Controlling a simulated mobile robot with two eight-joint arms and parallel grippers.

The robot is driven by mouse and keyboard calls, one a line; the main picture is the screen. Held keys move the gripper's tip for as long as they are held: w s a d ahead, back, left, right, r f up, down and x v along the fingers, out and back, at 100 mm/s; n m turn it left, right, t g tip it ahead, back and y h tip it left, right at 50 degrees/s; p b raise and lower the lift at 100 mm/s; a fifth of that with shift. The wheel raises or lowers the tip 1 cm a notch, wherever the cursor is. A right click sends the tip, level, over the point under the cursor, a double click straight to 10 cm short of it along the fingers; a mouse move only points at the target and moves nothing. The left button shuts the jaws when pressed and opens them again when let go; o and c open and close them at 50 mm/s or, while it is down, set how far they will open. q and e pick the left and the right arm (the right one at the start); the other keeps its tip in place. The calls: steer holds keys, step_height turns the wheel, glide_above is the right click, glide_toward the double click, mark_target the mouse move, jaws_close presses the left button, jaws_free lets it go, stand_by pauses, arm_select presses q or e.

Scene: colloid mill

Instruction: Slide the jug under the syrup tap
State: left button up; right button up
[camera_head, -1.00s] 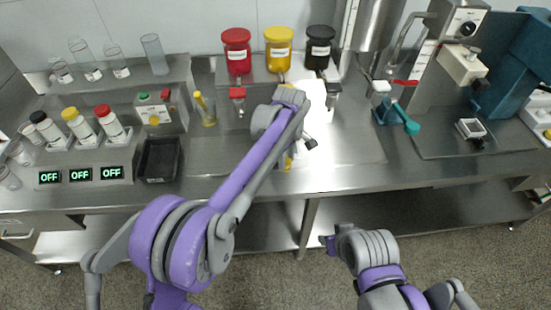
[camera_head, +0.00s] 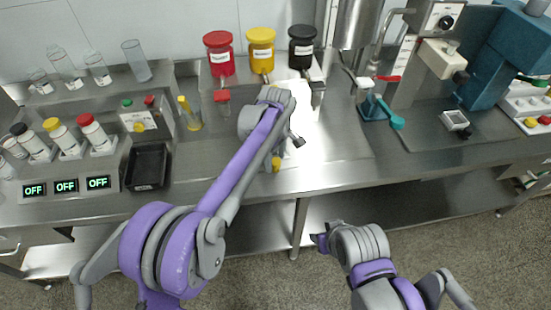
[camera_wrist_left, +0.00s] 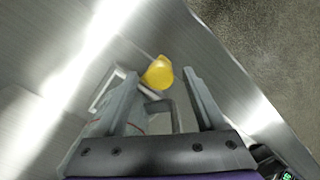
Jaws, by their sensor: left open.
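Three syrup jars stand at the back: red (camera_head: 218,55), yellow (camera_head: 261,50) and black (camera_head: 302,47). The red jar's tap (camera_head: 222,96) and the black jar's tap (camera_head: 318,92) hang in front; the yellow jar's tap is mostly behind my arm. My left gripper (camera_head: 288,150) is low over the counter in front of the jars, partly hidden. In the left wrist view its fingers (camera_wrist_left: 168,92) are apart. A small yellow part (camera_wrist_left: 158,72) and a grey loop lie between them; I cannot tell whether these belong to the jug. My right gripper (camera_head: 320,240) is in front of the counter.
A steel hopper (camera_head: 355,22) and a teal handle (camera_head: 397,122) are right. The counter's front right is clear.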

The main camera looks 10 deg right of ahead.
arm_select(q)
step_height(320, 180, up, 10)
steer(key=shift+r+p, duration=0.25)
steer(key=shift+p, duration=0.05)
stand_by(0.3)
steer(key=s+a+r+m+t, duration=0.1)
steer(key=s+a+m, duration=0.1)
steer(key=s+a, duration=0.5)
steer(key=s+a+m+t, duration=0.2)
steer(key=s+a, duration=0.2)
steer(key=a, duration=0.8)
steer(key=s+a+f+m+t, duration=0.1)
steer(key=s+a+f+m, duration=0.1)
steer(key=s+a+f, duration=0.2)
steer(key=s+a+f+m+t, duration=0.1)
steer(key=s+a+f, duration=0.4)
steer(key=s, duration=0.6)
steer(key=shift+s+a+f+m+t, duration=0.2)
steer(key=shift+m+t, duration=0.1)
steer(key=shift+m, duration=0.5)
